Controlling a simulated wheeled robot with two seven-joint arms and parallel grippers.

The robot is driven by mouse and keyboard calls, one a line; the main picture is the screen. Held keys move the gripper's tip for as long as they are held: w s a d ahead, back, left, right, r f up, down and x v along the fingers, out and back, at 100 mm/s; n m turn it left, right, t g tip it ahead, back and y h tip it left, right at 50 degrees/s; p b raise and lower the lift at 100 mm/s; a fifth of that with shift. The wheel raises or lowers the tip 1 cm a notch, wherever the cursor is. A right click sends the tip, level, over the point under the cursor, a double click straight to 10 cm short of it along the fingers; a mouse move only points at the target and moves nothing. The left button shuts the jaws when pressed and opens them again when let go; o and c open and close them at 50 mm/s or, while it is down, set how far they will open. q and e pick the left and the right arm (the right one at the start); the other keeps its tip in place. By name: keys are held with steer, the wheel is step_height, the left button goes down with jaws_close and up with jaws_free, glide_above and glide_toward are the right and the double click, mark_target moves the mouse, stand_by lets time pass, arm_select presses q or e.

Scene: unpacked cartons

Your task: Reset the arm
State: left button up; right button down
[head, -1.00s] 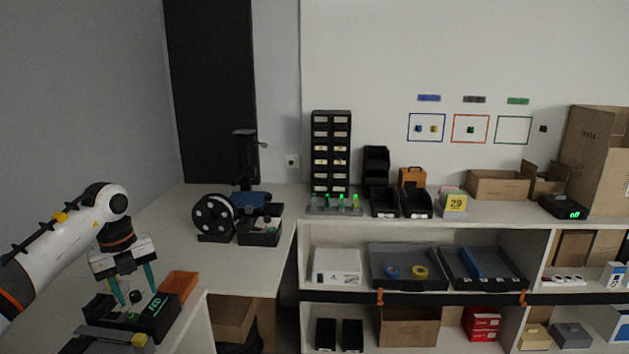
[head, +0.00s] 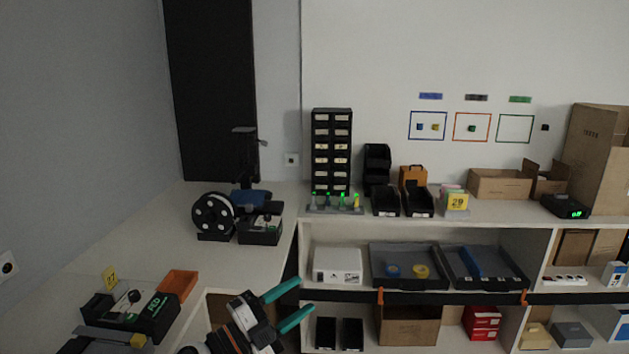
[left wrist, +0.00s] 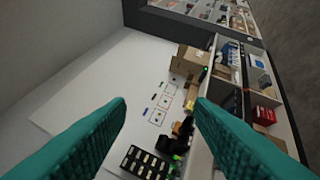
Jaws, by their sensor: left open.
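My left gripper (head: 290,305) is at the bottom of the head view, with its two teal fingers spread apart and pointing right. It is open, and nothing is between the fingers. It is in front of the shelf unit, right of the left bench. In the left wrist view both teal fingers (left wrist: 160,120) show wide apart, with only the distant wall and shelves between them. Most of my left arm is below the frame. My right gripper is in neither view.
A black bin (head: 130,315) and an orange tray (head: 178,284) stand on the left bench (head: 130,250). A black spool (head: 213,215) stands farther back. The shelf unit (head: 400,237) carries bins, trays and cartons. The middle of the left bench is clear.

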arm_select(q)
steer(key=s+a+f+n+t+y, duration=0.1)
steer(key=s+a+f+n+y, duration=0.4)
steer(key=a+f+n+y, duration=0.45)
steer(key=s+a+f+n+t+y, duration=0.1)
steer(key=s+a+f+n+y, duration=0.4)
steer(key=n+y, duration=0.5)
steer(key=s+a+f+n+g+h, duration=0.15)
steer(key=s+f+g, duration=0.35)
steer(key=s, duration=0.6)
steer(key=s+a+f+n+g+h, duration=0.15)
steer(key=s+f+g, duration=0.4)
steer(key=s, duration=0.55)
step_height(320, 180, down, 27)
steer(key=s+g, duration=0.1)
steer(key=s+a+f+g, duration=0.1)
steer(key=s+a+f, duration=0.1)
steer(key=s+f, duration=1.3)
steer(key=shift+s+a, duration=0.15)
steer(key=shift+s, duration=0.5)
